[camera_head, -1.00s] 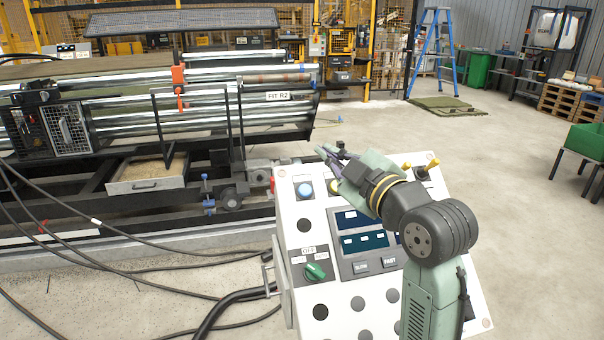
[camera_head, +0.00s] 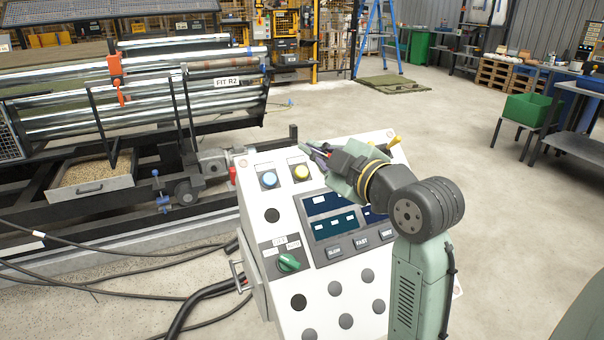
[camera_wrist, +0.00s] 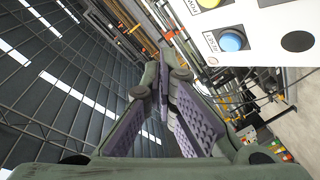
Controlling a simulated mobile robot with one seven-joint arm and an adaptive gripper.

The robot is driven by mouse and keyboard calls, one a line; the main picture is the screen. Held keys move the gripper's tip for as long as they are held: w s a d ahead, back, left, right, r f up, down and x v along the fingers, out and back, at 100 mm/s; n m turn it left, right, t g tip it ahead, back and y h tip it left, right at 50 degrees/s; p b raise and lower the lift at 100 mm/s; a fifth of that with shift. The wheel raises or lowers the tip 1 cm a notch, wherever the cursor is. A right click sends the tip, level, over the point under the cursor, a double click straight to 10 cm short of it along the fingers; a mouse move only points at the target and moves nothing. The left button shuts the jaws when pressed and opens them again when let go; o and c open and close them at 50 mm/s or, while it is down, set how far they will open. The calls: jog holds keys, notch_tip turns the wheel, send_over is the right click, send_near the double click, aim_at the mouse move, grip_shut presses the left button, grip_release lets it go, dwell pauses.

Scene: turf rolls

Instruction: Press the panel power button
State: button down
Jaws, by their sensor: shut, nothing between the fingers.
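The control panel (camera_head: 262,215) is a white slanted box. A blue button (camera_head: 269,180) and a yellow button (camera_head: 301,172) sit at its upper left. A green rotary switch (camera_head: 288,262) is lower on the left. Dark display screens (camera_head: 334,224) are in the middle. My gripper (camera_head: 312,149) is shut and empty, above the panel's upper part, right of the yellow button. In the wrist view its fingers (camera_wrist: 163,62) meet, and the blue button (camera_wrist: 232,40), labelled RESET, is to their right. My arm hides the panel's right part.
A roller machine (camera_head: 150,90) marked FIT R2 stands behind and left of the panel. Black cables (camera_head: 110,260) lie on the floor at left. A green bin (camera_head: 528,109) on a stand is at right. The floor between is clear.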

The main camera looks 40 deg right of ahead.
aim_at(301, 172)
jog(key=w+f, duration=0.1)
jog(key=w+f+b, duration=0.1)
jog(key=f, duration=0.1)
jog(key=w+f+b, duration=0.1)
jog(key=shift+w+d+f, duration=0.1)
jog(key=shift+d+f, duration=0.05)
jog(key=shift+d, duration=0.15)
jog(key=shift+w+d+f+b, duration=0.2)
jog(key=shift+w+f+b, duration=0.35)
jog(key=shift+w, duration=0.1)
dwell(0.7)
jog(key=shift+w+f+b, duration=0.25)
jog(key=shift+f+b, duration=0.1)
jog(key=shift+b, duration=0.1)
jog(key=shift+w+d+f+b, duration=0.1)
jog(key=shift+w+f+b, duration=0.2)
jog(key=shift+f+b, duration=0.1)
dwell(0.6)
jog(key=shift+r, duration=0.1)
jog(key=shift+s+r, duration=0.55)
jog(key=shift+r, duration=0.05)
